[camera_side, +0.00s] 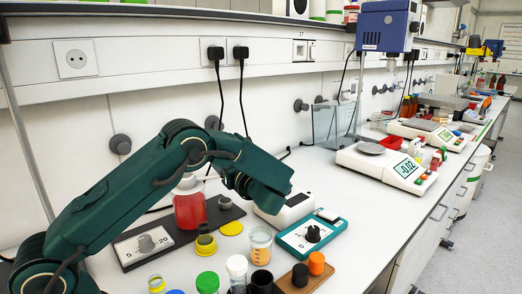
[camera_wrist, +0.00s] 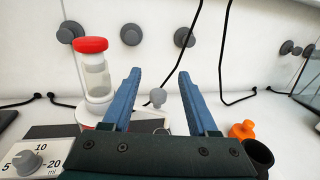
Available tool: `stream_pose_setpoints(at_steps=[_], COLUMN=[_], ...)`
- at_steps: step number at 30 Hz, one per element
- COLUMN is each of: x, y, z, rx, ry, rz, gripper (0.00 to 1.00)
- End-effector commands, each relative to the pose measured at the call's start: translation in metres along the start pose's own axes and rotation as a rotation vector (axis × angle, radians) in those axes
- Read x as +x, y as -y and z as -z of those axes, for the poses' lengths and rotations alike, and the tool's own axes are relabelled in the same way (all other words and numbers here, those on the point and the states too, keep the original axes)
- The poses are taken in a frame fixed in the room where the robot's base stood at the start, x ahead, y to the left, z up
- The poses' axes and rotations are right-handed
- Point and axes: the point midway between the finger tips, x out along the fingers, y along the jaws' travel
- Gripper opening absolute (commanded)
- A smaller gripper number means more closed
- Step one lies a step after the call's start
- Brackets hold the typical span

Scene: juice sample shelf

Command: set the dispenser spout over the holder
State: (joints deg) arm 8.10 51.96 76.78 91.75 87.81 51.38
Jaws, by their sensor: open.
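The dispenser (camera_side: 188,210) is a bottle of red liquid with a white collar. It stands on a dark base (camera_side: 134,262) with a volume dial; my arm hides its top. In the wrist view its clear cylinder and red cap (camera_wrist: 95,72) rise left of my gripper (camera_wrist: 160,73). The blue fingers are open and apart. A small grey knob (camera_wrist: 158,97), perhaps on the spout, shows between the fingers; I cannot tell its depth. A small grey round piece (camera_side: 225,202) on the base may be the holder. The fingers are hidden in the side view.
A teal device (camera_side: 312,236) is to the right. An orange cap (camera_side: 316,263) stands on a brown block. Cables hang at the wall.

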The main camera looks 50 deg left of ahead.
Motion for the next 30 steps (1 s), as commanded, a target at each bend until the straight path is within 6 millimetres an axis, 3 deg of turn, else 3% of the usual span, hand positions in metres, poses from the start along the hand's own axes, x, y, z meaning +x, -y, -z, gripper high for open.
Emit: stream_pose_setpoints(at_steps=[3, 6, 18, 28, 29, 30], x=[0.0, 0.003, 0.047, 0.051, 0.051, 0.051], y=[0.0, 0.0, 0.0, 0.0, 0.0, 0.0], z=[0.022, 0.028, 0.028, 0.028, 0.028, 0.028], rx=[0.003, -0.001, -0.004, -0.003, -0.003, -0.003], ry=[0.0, 0.0, 0.0, 0.0, 0.0, 0.0], rz=[0.0, -0.001, -0.003, -0.001, -0.001, -0.001], gripper=[0.59, 0.59, 0.59, 0.59, 0.52, 0.36])
